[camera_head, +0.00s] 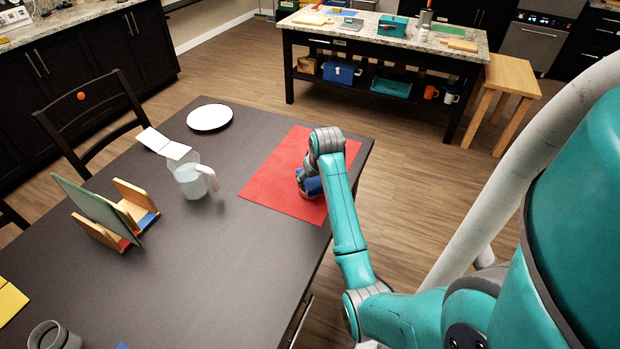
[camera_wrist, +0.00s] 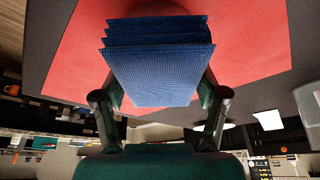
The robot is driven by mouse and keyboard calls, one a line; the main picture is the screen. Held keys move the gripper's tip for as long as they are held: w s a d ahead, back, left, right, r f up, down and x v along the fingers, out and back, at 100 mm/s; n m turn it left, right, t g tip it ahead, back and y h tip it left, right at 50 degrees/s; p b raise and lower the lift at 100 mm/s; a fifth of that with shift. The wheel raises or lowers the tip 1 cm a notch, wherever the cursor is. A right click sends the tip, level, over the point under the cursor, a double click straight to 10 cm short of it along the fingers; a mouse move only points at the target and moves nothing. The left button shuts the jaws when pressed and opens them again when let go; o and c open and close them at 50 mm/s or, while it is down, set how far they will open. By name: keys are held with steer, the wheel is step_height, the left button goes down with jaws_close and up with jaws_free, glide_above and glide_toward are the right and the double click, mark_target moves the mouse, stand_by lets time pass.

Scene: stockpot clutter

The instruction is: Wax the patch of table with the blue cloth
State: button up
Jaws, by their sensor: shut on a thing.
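The blue cloth (camera_wrist: 155,70) is a folded, layered pad in the wrist view. My gripper (camera_wrist: 160,95) is shut on it, with a finger on each side. In the head view a bit of the blue cloth (camera_head: 312,187) shows under my wrist, over the red patch (camera_head: 270,180) on the dark table (camera_head: 205,255). The red patch is a flat rectangle near the table's right edge. My arm hides part of it. I cannot tell whether the cloth touches the patch.
A white plate (camera_head: 209,117), a clear pitcher (camera_head: 190,180), an open white booklet (camera_head: 162,143) and a wooden rack (camera_head: 118,215) with a green board stand left of the patch. A grey mug (camera_head: 55,338) is at the front left. The table between is clear.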

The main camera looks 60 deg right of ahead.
steer(key=shift+f, duration=0.5)
stand_by(1.2)
steer(key=shift+r, duration=3.55)
